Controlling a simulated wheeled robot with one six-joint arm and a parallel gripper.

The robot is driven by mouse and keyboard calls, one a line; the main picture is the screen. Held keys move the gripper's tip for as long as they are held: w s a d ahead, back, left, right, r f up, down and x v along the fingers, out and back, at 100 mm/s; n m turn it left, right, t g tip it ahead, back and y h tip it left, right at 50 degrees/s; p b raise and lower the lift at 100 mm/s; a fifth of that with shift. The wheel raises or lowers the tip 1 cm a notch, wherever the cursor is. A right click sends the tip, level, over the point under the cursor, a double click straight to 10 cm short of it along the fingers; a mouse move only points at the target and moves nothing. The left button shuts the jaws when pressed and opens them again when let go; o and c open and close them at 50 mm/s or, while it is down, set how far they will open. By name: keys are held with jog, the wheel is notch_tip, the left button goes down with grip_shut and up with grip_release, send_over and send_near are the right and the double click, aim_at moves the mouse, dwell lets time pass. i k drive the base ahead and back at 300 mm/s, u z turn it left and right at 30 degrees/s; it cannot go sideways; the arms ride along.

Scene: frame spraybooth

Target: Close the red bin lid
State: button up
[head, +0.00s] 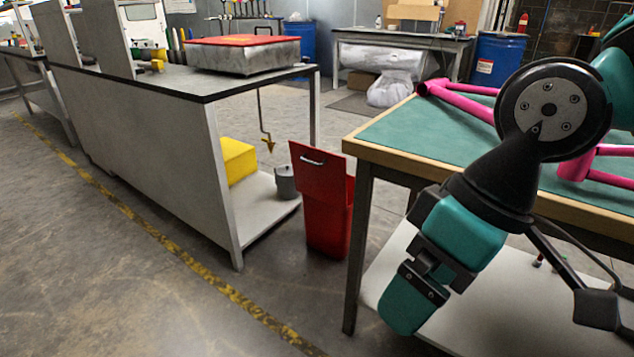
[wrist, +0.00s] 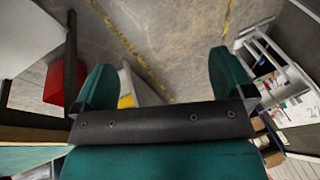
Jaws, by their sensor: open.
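The red bin (head: 328,222) stands on the floor between the grey bench and the green-topped table. Its red lid (head: 318,172) stands up, open, with a pale handle at its top edge. A red part of the bin also shows at the left of the wrist view (wrist: 53,83), partly hidden by a dark table leg. My gripper (wrist: 165,80) is open and empty, its two teal fingers well apart. In the head view it hangs in front of the green-topped table, to the right of the bin and apart from it.
The green-topped table (head: 400,135) carries a pink frame (head: 465,100), and its dark leg (head: 357,250) stands close to the bin. The grey bench (head: 150,130) holds a metal box with a red top (head: 243,52). A yellow box (head: 238,160) sits on its lower shelf. The floor at front left is clear.

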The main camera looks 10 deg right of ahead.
aim_at(319, 173)
jog(key=u, duration=0.75)
jog(key=i, duration=1.8)
jog(key=z, duration=0.75)
